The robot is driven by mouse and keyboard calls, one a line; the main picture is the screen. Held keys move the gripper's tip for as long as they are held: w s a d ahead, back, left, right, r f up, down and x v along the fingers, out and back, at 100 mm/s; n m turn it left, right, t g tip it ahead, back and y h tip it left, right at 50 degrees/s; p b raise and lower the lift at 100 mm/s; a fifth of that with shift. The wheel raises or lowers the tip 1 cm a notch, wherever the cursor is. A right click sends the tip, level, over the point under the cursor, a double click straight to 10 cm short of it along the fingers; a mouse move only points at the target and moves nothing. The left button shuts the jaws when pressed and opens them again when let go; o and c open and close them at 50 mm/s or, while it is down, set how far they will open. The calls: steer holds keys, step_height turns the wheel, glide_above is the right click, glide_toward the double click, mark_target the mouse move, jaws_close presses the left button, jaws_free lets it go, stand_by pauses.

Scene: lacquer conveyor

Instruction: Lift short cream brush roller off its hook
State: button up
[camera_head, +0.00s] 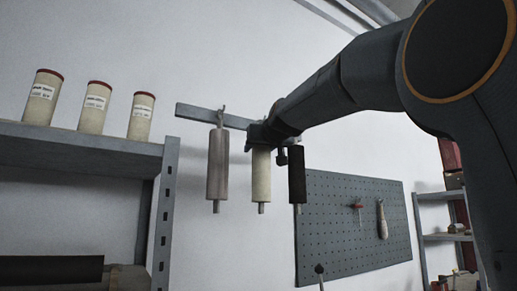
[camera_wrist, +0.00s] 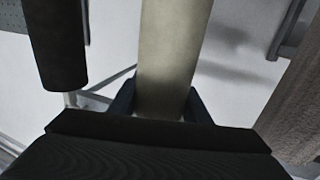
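The cream brush roller (camera_head: 261,178) hangs upright below the wall rail, between a grey-brown roller and a black one. My gripper (camera_head: 261,146) is at its upper end in the head view, covering its top and hook. In the wrist view the cream roller (camera_wrist: 170,50) runs between the two dark fingers of my gripper (camera_wrist: 163,100). The fingers sit against both its sides with no clear gap, so the gripper looks shut on it. Whether the roller still bears on its hook is hidden.
The grey-brown roller (camera_head: 217,165) hangs close on the left and the black roller (camera_head: 297,175) close on the right. The wall rail (camera_head: 195,113) runs behind. A shelf (camera_head: 90,143) with three cream cans stands left; a pegboard (camera_head: 345,235) hangs right.

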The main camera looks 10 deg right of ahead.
steer(key=c, duration=0.5)
steer(key=shift+r, duration=0.15)
steer(key=shift+r+p, duration=0.7)
steer(key=shift+r, duration=0.05)
steer(key=shift+s, duration=0.1)
steer(key=s+d+b, duration=0.2)
steer(key=s+b, duration=0.4)
steer(key=s, duration=0.1)
steer(key=shift+s+d, duration=0.2)
steer(key=shift+d, duration=0.05)
stand_by(0.9)
steer(key=shift+r, duration=0.1)
stand_by(0.5)
